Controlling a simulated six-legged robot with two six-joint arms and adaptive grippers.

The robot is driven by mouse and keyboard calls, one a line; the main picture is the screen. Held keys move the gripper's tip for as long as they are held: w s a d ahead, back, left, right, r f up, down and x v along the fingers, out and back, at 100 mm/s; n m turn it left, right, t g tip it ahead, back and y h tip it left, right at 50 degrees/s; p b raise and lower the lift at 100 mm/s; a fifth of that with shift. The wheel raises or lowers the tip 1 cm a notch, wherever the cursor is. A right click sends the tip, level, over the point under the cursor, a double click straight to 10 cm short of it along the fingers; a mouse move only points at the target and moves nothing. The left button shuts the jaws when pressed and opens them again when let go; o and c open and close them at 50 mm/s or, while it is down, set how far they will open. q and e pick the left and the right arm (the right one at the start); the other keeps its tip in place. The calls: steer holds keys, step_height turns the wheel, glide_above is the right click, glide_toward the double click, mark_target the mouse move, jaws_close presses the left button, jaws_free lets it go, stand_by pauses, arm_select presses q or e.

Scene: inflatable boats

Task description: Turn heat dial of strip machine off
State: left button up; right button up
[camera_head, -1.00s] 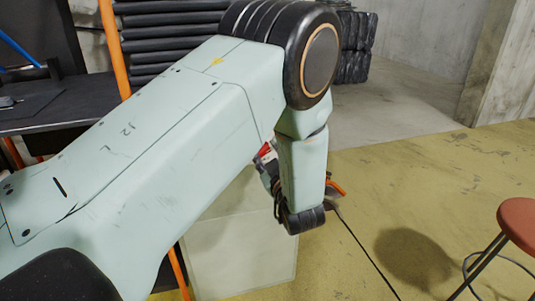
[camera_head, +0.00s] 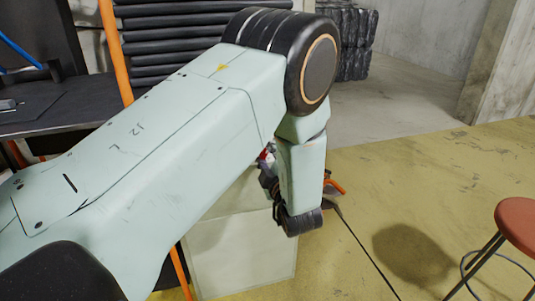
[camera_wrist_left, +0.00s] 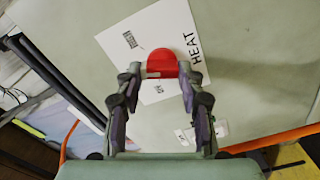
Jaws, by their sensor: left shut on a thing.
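The red heat dial (camera_wrist_left: 163,61) sits on a white label with the word HEAT, on the pale face of the strip machine (camera_wrist_left: 240,75). My left gripper (camera_wrist_left: 161,73) is shut on the dial, with one fingertip at each side of it. Small printed marks lie around the dial, too small to read surely. In the head view the strip machine (camera_head: 240,258) is a pale box, partly behind my left arm. The gripper itself is mostly hidden there by my own wrist. My right gripper is not in view.
A black table (camera_head: 60,108) stands at the left, by an orange upright pole (camera_head: 113,50). A red-topped stool (camera_head: 518,222) stands at the right on the yellow floor. The floor between machine and stool is clear. An orange rod (camera_wrist_left: 268,139) runs by the machine's edge.

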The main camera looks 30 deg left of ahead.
arm_select(q)
steer(key=n, duration=0.4)
steer(key=shift+s+a+n, duration=0.15)
steer(key=shift+n, duration=0.25)
steer(key=n, duration=0.3)
steer(key=shift+f+n, duration=0.1)
steer(key=shift+n, duration=0.3)
steer(key=n, duration=0.4)
steer(key=shift+f, duration=0.1)
steer(key=shift+s+f+n, duration=0.1)
steer(key=shift+f+n, duration=0.05)
steer(key=shift+n, duration=1.85)
steer(key=o, duration=1.2)
steer(key=shift+c, duration=0.2)
step_height(320, 180, up, 10)
